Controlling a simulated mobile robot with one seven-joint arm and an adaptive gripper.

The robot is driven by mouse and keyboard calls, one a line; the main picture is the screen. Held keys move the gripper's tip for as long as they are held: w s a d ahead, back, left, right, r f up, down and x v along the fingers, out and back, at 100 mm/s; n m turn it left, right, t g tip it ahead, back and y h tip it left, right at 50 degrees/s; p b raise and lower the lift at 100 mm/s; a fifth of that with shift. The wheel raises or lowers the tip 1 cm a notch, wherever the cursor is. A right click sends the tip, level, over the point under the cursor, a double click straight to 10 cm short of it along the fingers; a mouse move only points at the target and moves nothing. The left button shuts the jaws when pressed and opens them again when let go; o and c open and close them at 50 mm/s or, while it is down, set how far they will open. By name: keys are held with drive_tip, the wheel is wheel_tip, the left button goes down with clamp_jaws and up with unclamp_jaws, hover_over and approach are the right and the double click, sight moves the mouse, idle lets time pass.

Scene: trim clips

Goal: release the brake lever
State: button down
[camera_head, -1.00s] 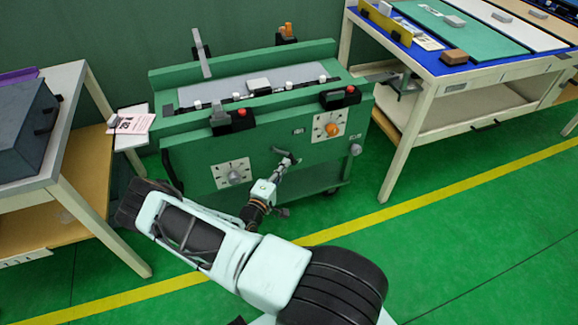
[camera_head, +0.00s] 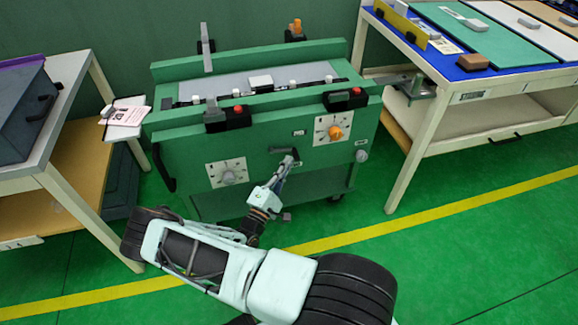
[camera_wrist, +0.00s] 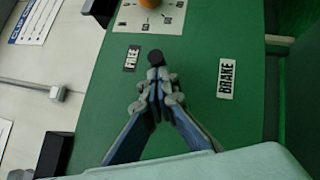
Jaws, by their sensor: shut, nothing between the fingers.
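The brake lever (camera_head: 283,150) is a small dark handle on the front of the green cart. In the wrist view its dark round end (camera_wrist: 155,58) shows just beyond my fingertips, between a FREE label (camera_wrist: 132,58) and a BRAKE label (camera_wrist: 226,78), nearer to FREE. My gripper (camera_head: 291,160) is shut and empty at the lever; in the wrist view its closed fingertips (camera_wrist: 157,80) are at the dark end. I cannot tell whether they touch it. The rest of the lever is hidden in the wrist view.
The cart front (camera_head: 270,185) also has a dial with an orange knob (camera_head: 335,132), a dial with a grey knob (camera_head: 228,177) and a round grey knob (camera_head: 361,156). Tables stand to the left (camera_head: 60,140) and right (camera_head: 415,150). Green floor is free in front.

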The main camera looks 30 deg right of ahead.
drive_tip(key=w+a+f+b+v, duration=0.1)
drive_tip(key=w+v, duration=0.1)
drive_tip(key=v, duration=1)
drive_tip(key=shift+a+f, duration=0.15)
drive_tip(key=shift+a, duration=0.25)
